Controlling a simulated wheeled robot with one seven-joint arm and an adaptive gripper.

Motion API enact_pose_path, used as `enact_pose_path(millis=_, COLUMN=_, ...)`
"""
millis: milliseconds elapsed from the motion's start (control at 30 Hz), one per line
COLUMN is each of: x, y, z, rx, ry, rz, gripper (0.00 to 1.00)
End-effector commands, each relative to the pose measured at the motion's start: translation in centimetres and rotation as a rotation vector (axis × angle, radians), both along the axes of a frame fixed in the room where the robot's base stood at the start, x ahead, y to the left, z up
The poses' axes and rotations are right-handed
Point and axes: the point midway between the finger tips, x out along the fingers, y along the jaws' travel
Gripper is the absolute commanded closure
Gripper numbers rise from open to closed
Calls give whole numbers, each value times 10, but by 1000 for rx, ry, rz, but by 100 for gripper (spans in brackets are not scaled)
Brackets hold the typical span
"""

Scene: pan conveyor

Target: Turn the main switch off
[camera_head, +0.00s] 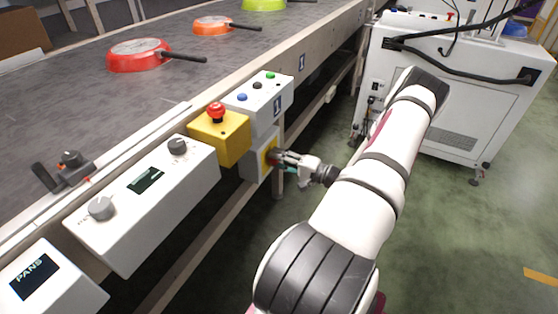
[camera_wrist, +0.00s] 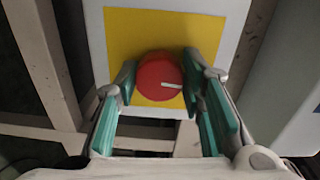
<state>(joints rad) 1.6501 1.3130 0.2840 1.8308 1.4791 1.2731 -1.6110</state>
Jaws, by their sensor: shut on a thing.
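The main switch is a round red knob (camera_wrist: 158,78) with a white mark, on a yellow plate (camera_wrist: 125,30) of a white box. In the wrist view its white mark lies near level, pointing right. My gripper (camera_wrist: 160,92) has its green-padded fingers on either side of the knob and is shut on it. In the head view my gripper (camera_head: 280,158) reaches the side of the grey-white switch box (camera_head: 255,165) below the yellow emergency-stop box; the knob itself is mostly hidden there by the fingers.
A red emergency-stop button (camera_head: 216,112) sits on a yellow box (camera_head: 222,138) just above. A button box (camera_head: 262,100) and a white control panel (camera_head: 145,205) line the conveyor (camera_head: 80,105). Red (camera_head: 140,55) and orange (camera_head: 212,26) pans lie on the belt. A white cabinet (camera_head: 450,90) stands right.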

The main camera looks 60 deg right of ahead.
Motion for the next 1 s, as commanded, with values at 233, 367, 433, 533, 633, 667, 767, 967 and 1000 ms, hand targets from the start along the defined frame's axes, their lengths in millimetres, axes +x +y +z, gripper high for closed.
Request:
enact_pose_path(millis=233, x=0, y=1, z=-1, rx=2, ry=1, rz=2, gripper=44)
enact_pose_path(millis=367, x=0, y=1, z=-1, rx=2, ry=1, rz=1, gripper=44)
enact_pose_path(millis=433, x=0, y=0, z=-1, rx=2, ry=1, rz=1, gripper=44)
enact_pose_path(millis=533, x=-3, y=0, z=0, rx=2, ry=1, rz=0, gripper=44)
enact_pose_path(millis=633, x=-13, y=-2, z=0, rx=1, ry=2, rz=-2, gripper=44)
enact_pose_path(millis=667, x=-18, y=-2, z=0, rx=2, ry=3, rz=-3, gripper=44)
enact_pose_path(millis=767, x=-36, y=-4, z=0, rx=2, ry=3, rz=-3, gripper=44)
enact_pose_path(millis=967, x=-77, y=-7, z=1, rx=1, ry=2, rz=-3, gripper=44)
enact_pose_path(millis=1000, x=-85, y=-7, z=1, rx=1, ry=2, rz=-2, gripper=44)
